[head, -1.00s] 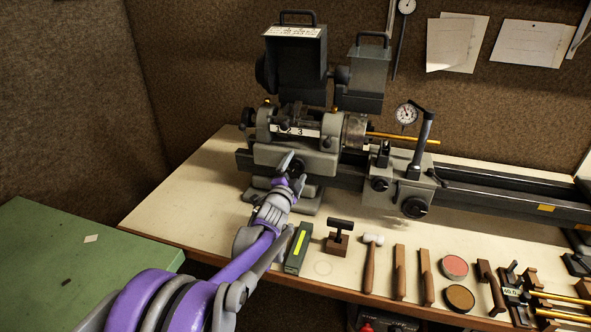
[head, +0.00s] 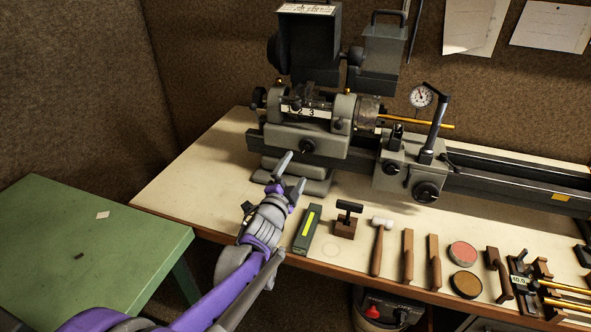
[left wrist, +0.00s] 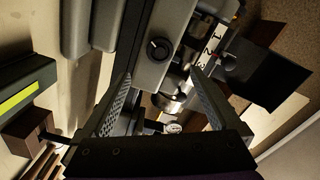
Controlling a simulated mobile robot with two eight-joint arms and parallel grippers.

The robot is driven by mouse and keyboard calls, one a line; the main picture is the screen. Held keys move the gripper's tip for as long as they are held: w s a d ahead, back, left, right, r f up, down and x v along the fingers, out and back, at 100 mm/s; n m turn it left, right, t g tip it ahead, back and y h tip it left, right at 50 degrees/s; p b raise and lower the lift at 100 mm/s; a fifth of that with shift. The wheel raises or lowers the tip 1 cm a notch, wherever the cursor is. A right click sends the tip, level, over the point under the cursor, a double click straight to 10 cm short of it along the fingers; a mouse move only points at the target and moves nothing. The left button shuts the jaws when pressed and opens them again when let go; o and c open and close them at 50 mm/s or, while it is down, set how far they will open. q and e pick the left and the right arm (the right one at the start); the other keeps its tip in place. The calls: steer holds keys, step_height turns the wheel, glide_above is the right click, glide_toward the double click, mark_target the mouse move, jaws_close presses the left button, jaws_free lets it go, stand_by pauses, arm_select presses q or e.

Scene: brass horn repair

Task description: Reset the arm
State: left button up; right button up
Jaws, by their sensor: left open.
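My left gripper (head: 290,180) is open and empty. In the head view it is in front of the grey lathe (head: 305,140), left of the green box with a yellow stripe (head: 308,230). In the left wrist view its two fingers (left wrist: 158,105) stand wide apart, with the lathe's body and a black knob (left wrist: 160,48) seen beyond and between them. My left arm, purple and grey, comes in from the lower left of the head view. My right gripper does not show.
A T-handled tool (head: 347,219), a hammer (head: 379,240), wooden tools (head: 408,256) and two round tins (head: 464,254) line the bench's front edge. A green table (head: 90,250) stands at the left. The bench's left end (head: 200,180) is clear.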

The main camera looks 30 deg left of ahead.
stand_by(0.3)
arm_select(q)
steer(key=s+d+f+n+g+h+p, duration=0.1)
steer(key=s+d+f+n+g, duration=0.2)
steer(key=s+d, duration=0.3)
steer(key=s+d+f+n+g+h+p, duration=0.2)
steer(key=s+d+f+n+g, duration=0.1)
steer(key=s, duration=0.9)
steer(key=s+d+f+n+g+h+p, duration=0.1)
steer(key=s+d+f+n+g, duration=0.3)
steer(key=s+d, duration=0.5)
steer(key=shift+s+f+g+p, duration=0.15)
steer(key=shift+s+g+p, duration=0.3)
steer(key=shift+g+p, duration=0.45)
